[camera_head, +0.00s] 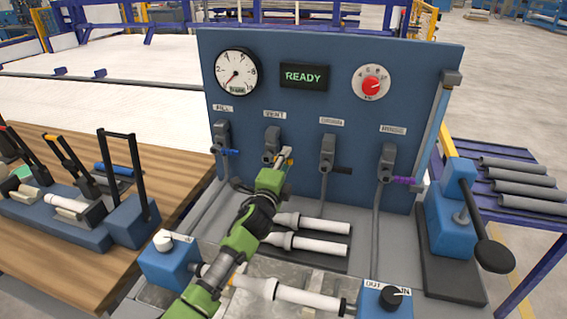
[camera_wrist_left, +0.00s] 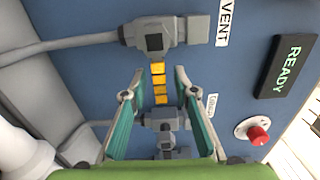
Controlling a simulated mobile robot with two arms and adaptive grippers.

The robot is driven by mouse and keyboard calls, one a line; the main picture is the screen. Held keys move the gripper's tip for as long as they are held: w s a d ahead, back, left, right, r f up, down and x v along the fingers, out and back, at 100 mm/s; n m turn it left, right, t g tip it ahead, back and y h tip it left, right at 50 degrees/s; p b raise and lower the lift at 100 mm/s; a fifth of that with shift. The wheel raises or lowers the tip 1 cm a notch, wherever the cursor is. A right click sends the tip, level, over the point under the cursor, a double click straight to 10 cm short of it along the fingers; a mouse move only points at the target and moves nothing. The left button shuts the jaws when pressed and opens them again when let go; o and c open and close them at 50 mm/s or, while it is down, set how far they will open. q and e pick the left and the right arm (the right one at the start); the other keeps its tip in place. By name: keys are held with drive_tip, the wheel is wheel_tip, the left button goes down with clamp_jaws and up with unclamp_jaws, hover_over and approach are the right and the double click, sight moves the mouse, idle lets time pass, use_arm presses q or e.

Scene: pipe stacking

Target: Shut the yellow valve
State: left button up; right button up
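The yellow valve sits under the VENT label on the blue panel. Its grey body (camera_head: 271,144) shows in the head view. In the left wrist view its yellow handle (camera_wrist_left: 159,84) extends from the grey body (camera_wrist_left: 154,38) crosswise to the grey pipe, toward the panel's right. My left gripper (camera_head: 284,165) is at this handle. In the left wrist view the gripper (camera_wrist_left: 159,72) is open, one finger on each side of the handle, with visible gaps. The head view shows only a bit of the yellow handle (camera_head: 290,155). My right gripper is not in view.
Neighbouring valves have blue (camera_head: 230,152), black (camera_head: 343,170) and purple (camera_head: 404,180) handles. A gauge (camera_head: 237,75), READY display (camera_head: 303,76) and red knob (camera_head: 371,85) are above. White pipes (camera_head: 318,246) lie below my arm. A blue lever unit (camera_head: 452,230) stands right.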

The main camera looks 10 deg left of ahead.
use_arm(q)
drive_tip(key=s, duration=1.2)
drive_tip(key=shift+a, duration=0.25)
